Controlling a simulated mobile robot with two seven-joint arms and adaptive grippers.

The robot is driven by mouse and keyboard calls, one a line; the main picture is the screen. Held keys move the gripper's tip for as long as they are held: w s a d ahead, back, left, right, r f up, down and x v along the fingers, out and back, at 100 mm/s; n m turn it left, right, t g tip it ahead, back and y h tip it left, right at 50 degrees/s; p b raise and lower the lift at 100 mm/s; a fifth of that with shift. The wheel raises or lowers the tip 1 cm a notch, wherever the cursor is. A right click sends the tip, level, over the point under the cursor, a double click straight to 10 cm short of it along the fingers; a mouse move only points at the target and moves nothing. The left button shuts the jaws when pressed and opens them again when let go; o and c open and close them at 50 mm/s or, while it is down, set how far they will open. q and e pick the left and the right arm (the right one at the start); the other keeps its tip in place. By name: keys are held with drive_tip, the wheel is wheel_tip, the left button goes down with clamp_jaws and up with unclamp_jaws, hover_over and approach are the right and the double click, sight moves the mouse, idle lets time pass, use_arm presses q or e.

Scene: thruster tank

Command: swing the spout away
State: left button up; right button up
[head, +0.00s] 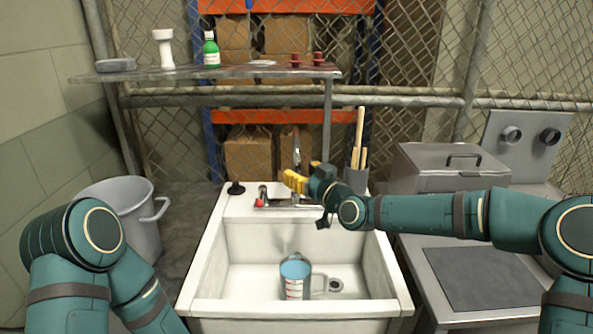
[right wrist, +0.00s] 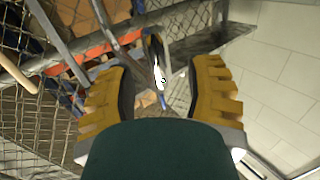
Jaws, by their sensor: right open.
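The faucet's slim curved spout (head: 297,150) rises above the back rim of the white sink, behind my right gripper. Its metal base (head: 272,203) sits on the rim with a red-tipped handle (head: 259,203) at its left. My right gripper (head: 293,181) is open in front of the spout, hiding its lower part. In the right wrist view, the arched spout (right wrist: 151,45) shows between and beyond the two yellow fingers, with a gap to each side; I see no contact. My left gripper is out of view.
A jug (head: 293,277) with blue contents stands inside the sink (head: 205,270). A black plunger-like item (head: 236,188) stands on the rim's left. A holder (head: 355,180) with wooden handles is close behind my right wrist. A shelf (head: 215,75) spans above.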

drive_tip(key=shift+x, duration=1.35)
drive_tip(key=shift+o, duration=0.3)
clamp_jaws()
drive_tip(key=shift+d, duration=0.25)
